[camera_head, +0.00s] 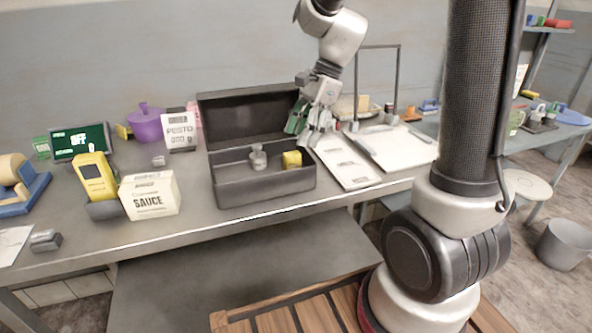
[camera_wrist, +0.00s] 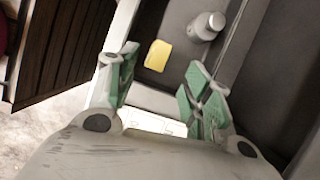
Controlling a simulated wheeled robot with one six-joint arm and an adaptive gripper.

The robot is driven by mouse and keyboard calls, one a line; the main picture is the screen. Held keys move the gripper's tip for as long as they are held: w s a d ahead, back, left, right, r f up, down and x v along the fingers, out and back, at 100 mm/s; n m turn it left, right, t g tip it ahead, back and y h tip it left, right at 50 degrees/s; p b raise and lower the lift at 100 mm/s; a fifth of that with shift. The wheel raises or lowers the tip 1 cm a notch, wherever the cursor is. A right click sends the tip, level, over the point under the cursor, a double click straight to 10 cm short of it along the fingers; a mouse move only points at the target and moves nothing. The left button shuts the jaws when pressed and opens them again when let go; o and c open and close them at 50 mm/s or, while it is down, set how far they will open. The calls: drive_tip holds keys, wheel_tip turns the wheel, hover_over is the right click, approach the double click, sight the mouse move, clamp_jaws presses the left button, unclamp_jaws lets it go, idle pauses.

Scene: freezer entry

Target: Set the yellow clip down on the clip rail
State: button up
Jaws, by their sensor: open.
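My gripper (camera_head: 312,125) is open and empty, above the right end of an open dark box (camera_head: 262,188). In the wrist view its green-padded fingers (camera_wrist: 162,68) stand wide apart. A small yellow block (camera_head: 291,159), possibly the yellow clip, lies in the dark box. It also shows in the wrist view (camera_wrist: 158,55), beyond and between the fingertips in the picture; nothing touches it. I cannot tell which thing is the clip rail.
A grey weight-like object (camera_head: 258,157) stands in the box left of the yellow block. A sauce box (camera_head: 149,195), a yellow handheld device (camera_head: 96,178) and a pesto sign (camera_head: 181,135) stand left. White boards (camera_head: 392,147) and a thin metal frame (camera_head: 378,47) are at the right.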

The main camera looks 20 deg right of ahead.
sight(291, 162)
drive_tip(key=shift+m, duration=0.6)
drive_tip(key=x, duration=0.8)
drive_tip(key=shift+s, duration=0.1)
drive_tip(key=shift+r, duration=0.1)
drive_tip(key=c, duration=0.9)
